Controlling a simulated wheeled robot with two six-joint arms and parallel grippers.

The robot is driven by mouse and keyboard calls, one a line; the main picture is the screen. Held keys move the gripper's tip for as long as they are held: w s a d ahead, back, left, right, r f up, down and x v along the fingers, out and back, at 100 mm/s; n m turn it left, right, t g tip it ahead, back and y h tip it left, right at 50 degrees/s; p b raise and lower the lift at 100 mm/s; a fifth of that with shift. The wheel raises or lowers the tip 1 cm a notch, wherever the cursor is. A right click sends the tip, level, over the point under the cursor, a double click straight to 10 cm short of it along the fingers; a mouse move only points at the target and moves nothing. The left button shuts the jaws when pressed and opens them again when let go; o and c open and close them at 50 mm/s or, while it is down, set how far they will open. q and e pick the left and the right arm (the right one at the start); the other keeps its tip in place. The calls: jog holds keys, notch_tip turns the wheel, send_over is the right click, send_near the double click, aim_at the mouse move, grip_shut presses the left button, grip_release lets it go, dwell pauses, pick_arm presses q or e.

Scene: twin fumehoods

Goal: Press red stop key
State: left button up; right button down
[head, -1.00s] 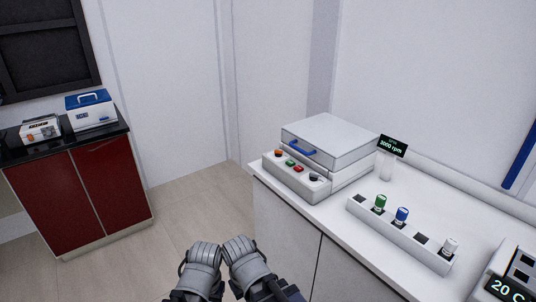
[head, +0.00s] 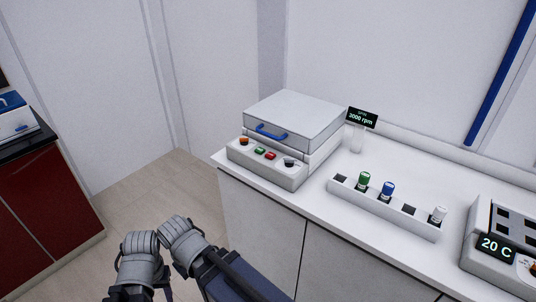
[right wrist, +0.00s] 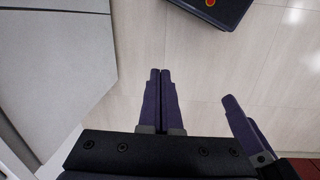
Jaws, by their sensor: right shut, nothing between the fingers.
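The red key (head: 270,156) is on the sloped front panel of a white box-shaped machine (head: 293,118) with a blue handle, in the head view. It sits between a green key (head: 260,150) and a black knob (head: 289,162); an orange knob (head: 244,141) is at the panel's left end. My right gripper (right wrist: 160,72) is shut and empty in the right wrist view, over the floor beside the counter, away from the key. A purple finger (right wrist: 238,120) at the right of that view looks like my left gripper; its opening cannot be judged.
A display reading 3000 rpm (head: 362,118) stands behind the machine. A white rack (head: 400,218) with green, blue and white-capped vials lies to the right on the white counter (head: 325,178). A device reading 20 C (head: 480,265) is at far right. A red cabinet (head: 50,220) stands left.

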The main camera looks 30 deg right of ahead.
jog(key=w+d+r+m+t+y+p, duration=0.25)
jog(key=w+d+r+p, duration=0.2)
jog(key=w, duration=0.45)
notch_tip(320, 180, up, 19)
jog(key=m+t+h+p, duration=0.2)
jog(key=m+t+p, duration=0.5)
jog(key=m+p, duration=0.5)
send_over(272, 156)
jog(key=n, duration=0.1)
jog(key=shift+a+r+p, duration=0.1)
jog(key=shift+p, duration=0.2)
notch_tip(272, 156, down, 9)
jog(key=b, duration=0.9)
jog(key=shift+f+b, duration=0.35)
